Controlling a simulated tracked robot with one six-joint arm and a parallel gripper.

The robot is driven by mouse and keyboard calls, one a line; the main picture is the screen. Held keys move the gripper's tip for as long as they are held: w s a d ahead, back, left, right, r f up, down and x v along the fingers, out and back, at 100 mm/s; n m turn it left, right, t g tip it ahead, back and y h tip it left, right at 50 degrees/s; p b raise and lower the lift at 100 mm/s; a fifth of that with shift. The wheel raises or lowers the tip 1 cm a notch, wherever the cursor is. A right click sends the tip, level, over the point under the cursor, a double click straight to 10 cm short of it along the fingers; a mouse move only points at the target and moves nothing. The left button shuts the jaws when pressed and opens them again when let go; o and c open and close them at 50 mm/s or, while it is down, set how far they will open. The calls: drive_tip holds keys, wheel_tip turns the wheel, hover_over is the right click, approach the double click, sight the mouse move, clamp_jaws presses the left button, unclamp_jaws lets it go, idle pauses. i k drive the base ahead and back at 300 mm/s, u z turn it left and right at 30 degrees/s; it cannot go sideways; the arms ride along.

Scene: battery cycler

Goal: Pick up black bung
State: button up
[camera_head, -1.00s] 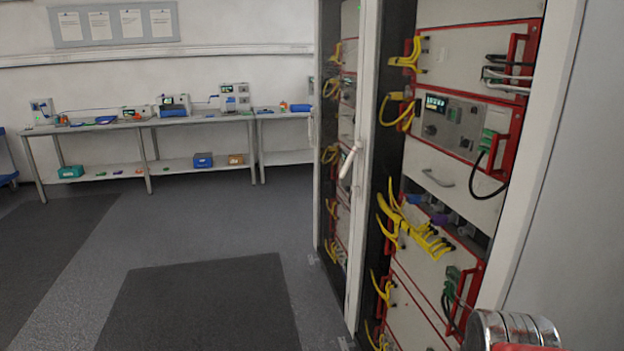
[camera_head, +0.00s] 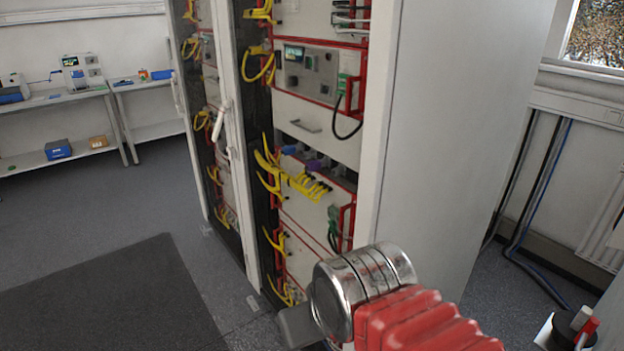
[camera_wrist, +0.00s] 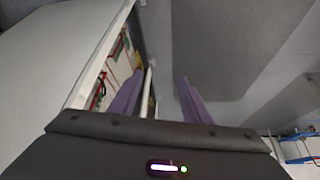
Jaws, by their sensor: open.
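The rack (camera_head: 385,120) stands ahead with its front to the left. In the head view a recess in its panel holds a blue bung (camera_head: 291,149) and a purple bung (camera_head: 315,161). A dark shape beside them to the right may be the black bung, but it is too small and shaded to tell. My gripper (camera_wrist: 160,75) is open and empty in the wrist view, with its two purple fingers apart and floor beyond them. In the head view my arm is low in front of the rack, and the gripper's fingers do not show clearly there.
Yellow cables (camera_head: 295,180) hang off the rack's panels. An open rack door (camera_head: 232,130) with a white handle sticks out at the left. A bench (camera_head: 50,100) stands at the back left. The floor around the dark mat (camera_head: 110,295) is clear.

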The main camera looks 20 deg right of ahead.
sight(567, 325)
drive_tip(key=z, duration=0.4)
drive_tip(key=i, duration=0.45)
drive_tip(key=z, duration=1.2)
